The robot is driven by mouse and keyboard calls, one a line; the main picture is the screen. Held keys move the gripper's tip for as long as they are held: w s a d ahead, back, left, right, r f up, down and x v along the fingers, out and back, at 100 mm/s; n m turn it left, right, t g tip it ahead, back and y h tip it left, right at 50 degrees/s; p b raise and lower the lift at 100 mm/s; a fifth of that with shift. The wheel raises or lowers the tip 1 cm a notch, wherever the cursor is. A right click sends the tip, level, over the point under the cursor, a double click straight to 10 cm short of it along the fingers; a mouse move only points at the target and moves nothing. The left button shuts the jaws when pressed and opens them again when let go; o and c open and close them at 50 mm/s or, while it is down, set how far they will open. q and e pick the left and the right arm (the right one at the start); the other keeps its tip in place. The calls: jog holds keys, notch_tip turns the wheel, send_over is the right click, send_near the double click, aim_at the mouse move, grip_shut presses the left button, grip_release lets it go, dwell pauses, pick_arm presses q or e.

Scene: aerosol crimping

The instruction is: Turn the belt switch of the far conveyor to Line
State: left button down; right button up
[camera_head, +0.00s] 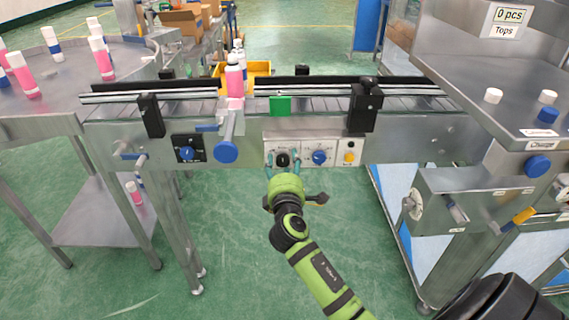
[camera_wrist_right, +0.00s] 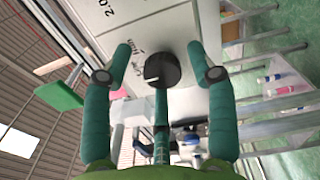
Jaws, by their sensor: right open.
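A black rotary knob (camera_head: 282,160) sits on a white control panel (camera_head: 330,143) on the front of the conveyor (camera_head: 400,135). My right gripper (camera_head: 283,166) is in front of this knob, its green fingers on either side. In the right wrist view the knob (camera_wrist_right: 162,68) lies between the open fingertips of the gripper (camera_wrist_right: 160,52), with visible gaps at both sides. A pale mark shows on the knob's lower left. Small lettering that seems to include "Line" stands left of it. My left gripper is not in view.
A blue knob (camera_head: 319,157) and a yellow button (camera_head: 349,157) are right of the black knob. A blue handle (camera_head: 226,151) juts out at left. A pink bottle (camera_head: 235,80) stands on the belt. A round table (camera_head: 60,100) holds several bottles.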

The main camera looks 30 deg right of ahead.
jog(key=v, duration=1.2)
jog(key=shift+d, duration=0.15)
jog(key=s+a+f+m+g+y+p, duration=0.1)
jog(key=s+a+f+g+y, duration=0.15)
jog(key=f, duration=0.85)
jog(key=s+a+f+m+g+y+p, duration=0.1)
jog(key=s+a+f+g+y+p, duration=0.15)
jog(key=f, duration=0.75)
jog(key=s+a+f+m+g+y+p, duration=0.1)
jog(key=s+a+f+y, duration=0.15)
jog(key=f, duration=0.85)
jog(key=s+f+m+g+y+p, duration=0.1)
jog(key=s+f+m+g, duration=0.3)
jog(key=s, duration=1.1)
jog(key=s+f+m+g+y+p, duration=0.1)
jog(key=s+f+m+g+p, duration=0.1)
jog(key=s+f, duration=0.9)
jog(key=s+m+g, duration=0.1)
jog(key=s+m, duration=0.1)
jog(key=s, duration=0.2)
jog(key=shift+s+f+g, duration=0.15)
jog(key=shift+s+g, duration=0.05)
jog(key=shift+g, duration=0.2)
